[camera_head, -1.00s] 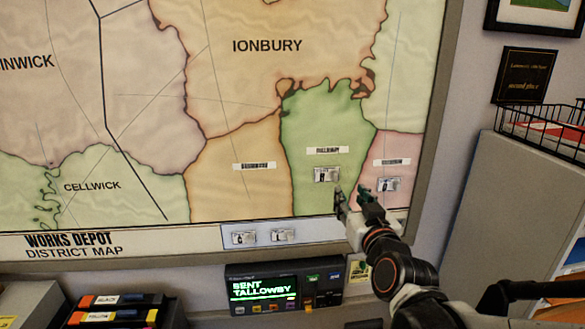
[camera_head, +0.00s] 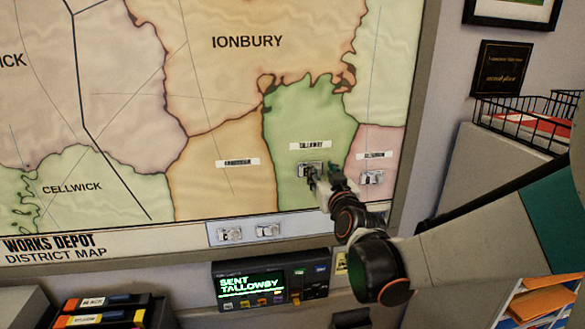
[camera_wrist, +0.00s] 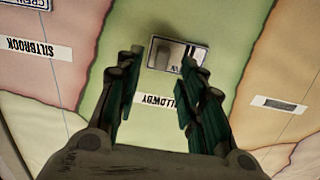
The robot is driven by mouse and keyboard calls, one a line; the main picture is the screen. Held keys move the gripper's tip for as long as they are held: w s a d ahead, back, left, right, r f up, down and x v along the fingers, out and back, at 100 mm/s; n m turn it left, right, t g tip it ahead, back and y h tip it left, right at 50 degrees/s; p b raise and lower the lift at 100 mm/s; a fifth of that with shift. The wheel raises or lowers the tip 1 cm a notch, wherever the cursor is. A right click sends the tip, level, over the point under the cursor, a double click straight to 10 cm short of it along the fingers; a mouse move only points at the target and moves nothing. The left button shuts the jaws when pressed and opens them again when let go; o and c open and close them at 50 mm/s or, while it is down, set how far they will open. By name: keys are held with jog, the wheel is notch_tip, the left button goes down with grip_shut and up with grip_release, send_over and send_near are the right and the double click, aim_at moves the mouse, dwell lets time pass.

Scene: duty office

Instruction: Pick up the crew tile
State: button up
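A small white tile (camera_wrist: 172,53) is on the green Tallowby area of the wall map, beside the Tallowby label (camera_wrist: 158,101). It also shows in the head view (camera_head: 303,169), partly covered by my fingers. Its lettering is too hidden to read in full. My gripper (camera_wrist: 161,62) is open, with its dark green finger pads on either side of the tile's near edge in the wrist view. I cannot tell if they touch it. Another tile (camera_head: 372,178) is on the pink area; in the wrist view its cut-off edge (camera_wrist: 28,4) shows letters like CREW.
Two more tiles (camera_head: 229,234) (camera_head: 267,230) sit on the pale strip at the map's bottom. A console (camera_head: 270,286) below reads SENT TALLOWBY. A wire basket (camera_head: 525,120) on a grey cabinet stands at the right.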

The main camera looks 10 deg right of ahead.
jog(key=shift+w, duration=1)
grip_shut()
jog(key=shift+s+r, duration=0.15)
jog(key=shift+r, duration=0.4)
notch_tip(320, 180, up, 6)
jog(key=s, duration=1.9)
jog(key=shift+s+b, duration=0.35)
jog(key=shift+b, duration=0.1)
